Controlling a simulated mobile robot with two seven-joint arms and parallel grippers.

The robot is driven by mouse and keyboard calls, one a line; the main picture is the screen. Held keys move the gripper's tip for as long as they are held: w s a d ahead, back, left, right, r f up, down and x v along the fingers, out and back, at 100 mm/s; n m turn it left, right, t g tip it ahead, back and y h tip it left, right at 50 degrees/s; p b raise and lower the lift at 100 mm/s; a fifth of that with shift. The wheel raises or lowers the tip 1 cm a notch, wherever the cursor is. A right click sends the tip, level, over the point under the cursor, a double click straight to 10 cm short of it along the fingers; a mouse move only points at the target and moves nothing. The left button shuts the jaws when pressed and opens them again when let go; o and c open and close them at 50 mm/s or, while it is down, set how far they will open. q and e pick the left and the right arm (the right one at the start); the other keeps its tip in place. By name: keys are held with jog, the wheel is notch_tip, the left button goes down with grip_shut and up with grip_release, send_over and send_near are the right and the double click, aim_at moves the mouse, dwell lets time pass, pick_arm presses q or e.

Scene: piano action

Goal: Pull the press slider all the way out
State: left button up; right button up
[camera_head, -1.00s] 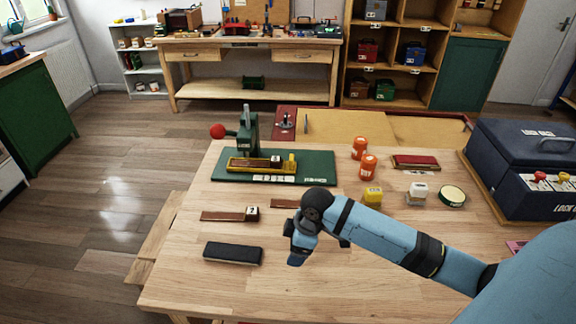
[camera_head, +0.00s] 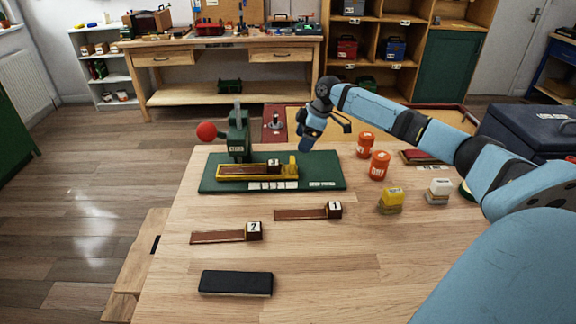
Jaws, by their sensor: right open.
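The green press (camera_head: 238,135) stands on a green base plate (camera_head: 325,172) at the back left of the table. It has a red ball on its lever. The yellow press slider (camera_head: 228,178) lies along the base, under and to the right of the press column. A brown piece marked 3 (camera_head: 265,169) lies in the slider. My right gripper (camera_head: 328,136) is open and empty. In the picture it hangs above and right of the slider's right end, apart from it. My left gripper is not in view.
Brown pieces marked 2 (camera_head: 225,236) and 1 (camera_head: 302,213) and a black block (camera_head: 236,283) lie in front of the base. Orange containers (camera_head: 379,165), a yellow container (camera_head: 391,200) and a white one (camera_head: 438,190) stand to the right. The front middle of the table is clear.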

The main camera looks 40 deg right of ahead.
aim_at(293, 159)
jog(key=x, duration=1)
jog(key=shift+w+a+f+b, duration=0.15)
jog(key=shift+f+b, duration=0.1)
jog(key=shift+b, duration=0.15)
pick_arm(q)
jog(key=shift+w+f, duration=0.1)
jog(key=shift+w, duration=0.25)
pick_arm(e)
jog(key=c, duration=0.9)
jog(key=shift+s+d+r+p, duration=0.2)
jog(key=shift+s+d+p, duration=0.85)
jog(key=shift+d, duration=0.2)
jog(key=shift+c, duration=0.2)
jog(key=s+d+p, duration=0.1)
jog(key=s+d, duration=0.1)
jog(key=d, duration=0.1)
jog(key=s+d+p, duration=0.1)
jog(key=s+d, duration=0.2)
jog(key=shift+f, duration=0.15)
jog(key=shift+s+d, duration=0.1)
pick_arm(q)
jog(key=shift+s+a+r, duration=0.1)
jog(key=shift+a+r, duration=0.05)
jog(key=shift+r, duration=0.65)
pick_arm(e)
jog(key=shift+f, duration=0.1)
